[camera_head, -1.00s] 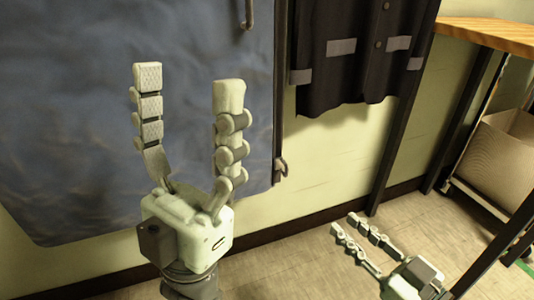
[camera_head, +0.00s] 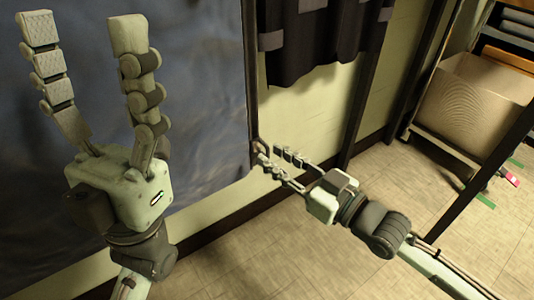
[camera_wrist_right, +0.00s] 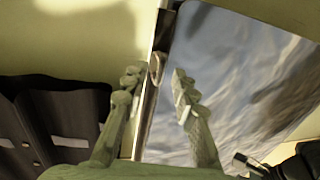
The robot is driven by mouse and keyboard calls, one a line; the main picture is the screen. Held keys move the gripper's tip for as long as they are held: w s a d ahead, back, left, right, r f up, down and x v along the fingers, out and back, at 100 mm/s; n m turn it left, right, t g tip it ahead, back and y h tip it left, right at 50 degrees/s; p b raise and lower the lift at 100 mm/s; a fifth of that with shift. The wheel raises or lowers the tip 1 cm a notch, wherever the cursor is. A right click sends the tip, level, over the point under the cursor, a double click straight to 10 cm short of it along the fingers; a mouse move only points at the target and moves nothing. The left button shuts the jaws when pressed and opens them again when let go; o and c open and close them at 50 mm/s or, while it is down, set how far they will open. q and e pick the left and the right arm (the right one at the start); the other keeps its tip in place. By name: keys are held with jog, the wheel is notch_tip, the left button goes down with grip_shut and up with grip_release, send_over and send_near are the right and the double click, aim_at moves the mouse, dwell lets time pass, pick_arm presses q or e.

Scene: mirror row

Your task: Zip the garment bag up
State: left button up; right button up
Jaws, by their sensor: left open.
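A brownish zip pull (camera_head: 258,147) sits low on that edge. My right gripper (camera_head: 270,155) is open with its fingertips at the pull. In the right wrist view, the pull (camera_wrist_right: 155,68) appears between the spread fingers (camera_wrist_right: 155,86), and I cannot tell whether they touch it. The bag (camera_wrist_right: 230,75) fills the right there. My left gripper (camera_head: 83,32) is open and empty in front of the bag, fingers up.
A dark garment with grey patches (camera_head: 315,40) hangs right of the bag. A dark upright post (camera_head: 362,105) stands beside it. A beige bin (camera_head: 470,105) on a wheeled frame is at the right. The floor (camera_head: 300,250) below is clear.

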aim_at(261, 150)
jog(key=shift+x, duration=1.3)
grip_shut()
jog(key=shift+s, duration=0.1)
jog(key=shift+a, duration=0.15)
